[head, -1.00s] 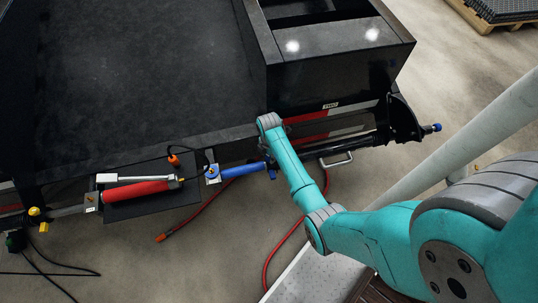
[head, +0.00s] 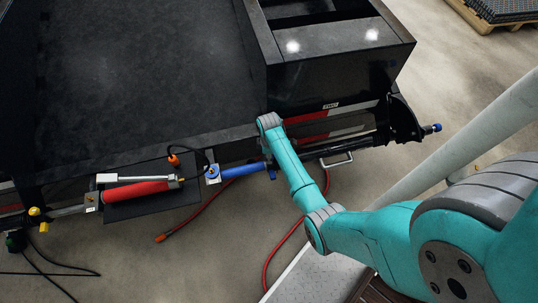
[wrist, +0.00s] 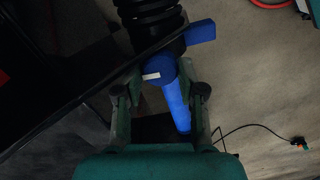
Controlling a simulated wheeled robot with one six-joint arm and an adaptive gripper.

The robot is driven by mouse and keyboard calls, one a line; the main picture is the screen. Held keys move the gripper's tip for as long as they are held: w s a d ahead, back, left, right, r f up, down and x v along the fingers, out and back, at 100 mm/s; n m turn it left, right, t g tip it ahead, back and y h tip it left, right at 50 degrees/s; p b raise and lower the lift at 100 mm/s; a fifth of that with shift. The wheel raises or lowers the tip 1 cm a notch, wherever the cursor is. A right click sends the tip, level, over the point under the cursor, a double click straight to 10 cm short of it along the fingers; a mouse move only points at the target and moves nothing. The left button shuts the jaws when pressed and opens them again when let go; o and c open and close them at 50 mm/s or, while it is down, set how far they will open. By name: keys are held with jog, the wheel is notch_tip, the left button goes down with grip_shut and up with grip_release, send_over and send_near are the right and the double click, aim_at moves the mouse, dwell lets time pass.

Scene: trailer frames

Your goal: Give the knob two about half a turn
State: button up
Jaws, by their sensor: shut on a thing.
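In the wrist view a blue knob (wrist: 172,88) with a long stem and a side arm lies between the two fingers of my gripper (wrist: 161,92), below a black coiled part. A small pale mark shows on the knob near the left finger. My gripper is shut on this knob. A white label reading TWO (head: 331,105) is on the black trailer frame above.
The black trailer frame (head: 150,80) fills the upper left. A blue cylinder (head: 240,172), a red cylinder (head: 135,190) and a red hose (head: 200,212) lie left of my arm. A metal handle (head: 337,161) and another blue-tipped part (head: 437,127) are at right.

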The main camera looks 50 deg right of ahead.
dwell(0.3)
jog(key=o, duration=1.1)
jog(key=shift+o, duration=0.2)
